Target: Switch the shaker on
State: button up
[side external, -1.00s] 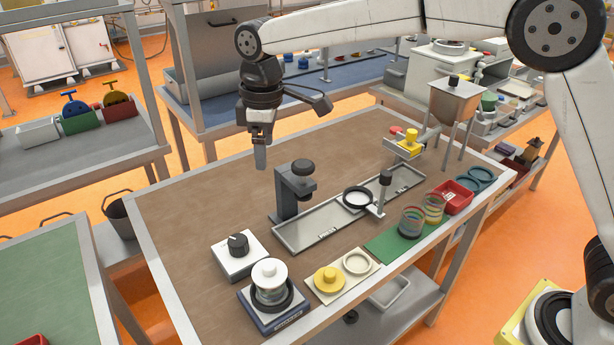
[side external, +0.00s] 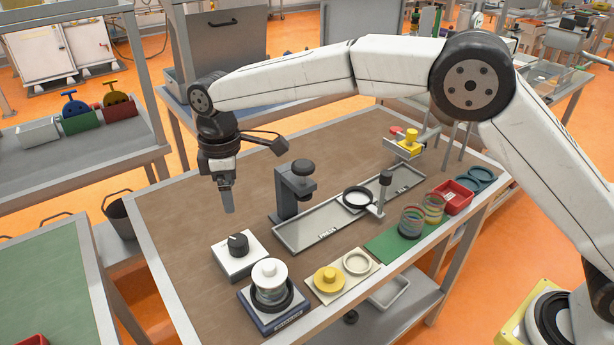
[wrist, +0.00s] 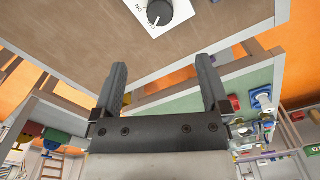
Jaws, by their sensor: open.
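The shaker (side external: 272,306) is a dark blue base at the table's front left corner. A jar with a white lid (side external: 270,271) stands on it inside a dark ring. Behind it is a white box with a black rotary knob (side external: 238,243). The knob also shows at the top of the wrist view (wrist: 160,12), with a white pointer line and the letters "ON" beside it. My gripper (side external: 229,208) is open and empty, pointing down above the table, behind and above the knob box and apart from it. In the wrist view its two fingers (wrist: 162,85) are spread.
A black press stand (side external: 290,190) and a long grey tray (side external: 320,235) stand right of my gripper. A cream board with a yellow lid (side external: 329,280) and a pale ring lies right of the shaker. The brown tabletop (side external: 180,215) left of my gripper is clear.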

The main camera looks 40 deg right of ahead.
aim_at(238, 240)
jog(key=shift+f, duration=7)
jog(key=shift+c, duration=0.2)
jog(key=c, duration=1.2)
jog(key=shift+c, duration=0.2)
